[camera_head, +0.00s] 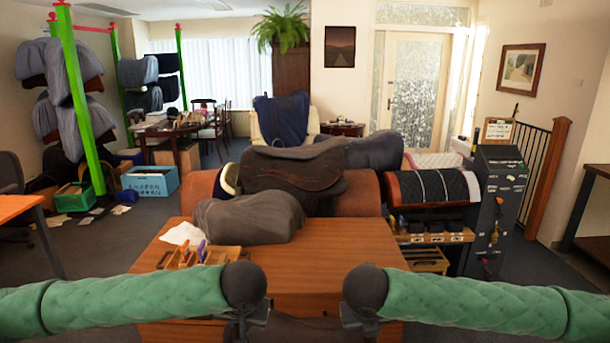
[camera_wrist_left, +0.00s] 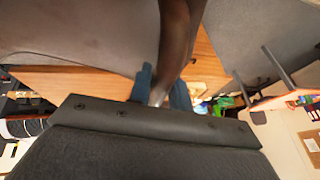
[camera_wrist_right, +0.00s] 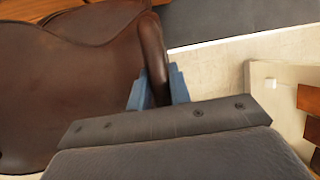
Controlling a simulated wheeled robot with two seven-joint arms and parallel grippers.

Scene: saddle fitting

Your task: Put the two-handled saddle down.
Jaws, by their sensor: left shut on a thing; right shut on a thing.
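The two-handled saddle is dark brown; its top shows low at the bottom edge of the head view (camera_head: 292,330), between my grippers and by the near side of the wooden table (camera_head: 345,255). In the right wrist view its smooth brown body (camera_wrist_right: 70,85) fills the left side. My right gripper (camera_wrist_right: 158,92) is shut on one handle (camera_wrist_right: 152,50), with blue fingers on both sides. My left gripper (camera_wrist_left: 162,92) is shut on the other handle (camera_wrist_left: 176,45). Most of the saddle lies below the head view, so I cannot tell whether it touches anything underneath.
A grey covered saddle (camera_head: 250,218) lies on the table's left half, beside a wooden tool tray (camera_head: 200,260) and white cloth (camera_head: 183,233). The table's right half is bare. Behind it stands a brown saddle (camera_head: 290,180); a dark cabinet (camera_head: 498,210) stands right.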

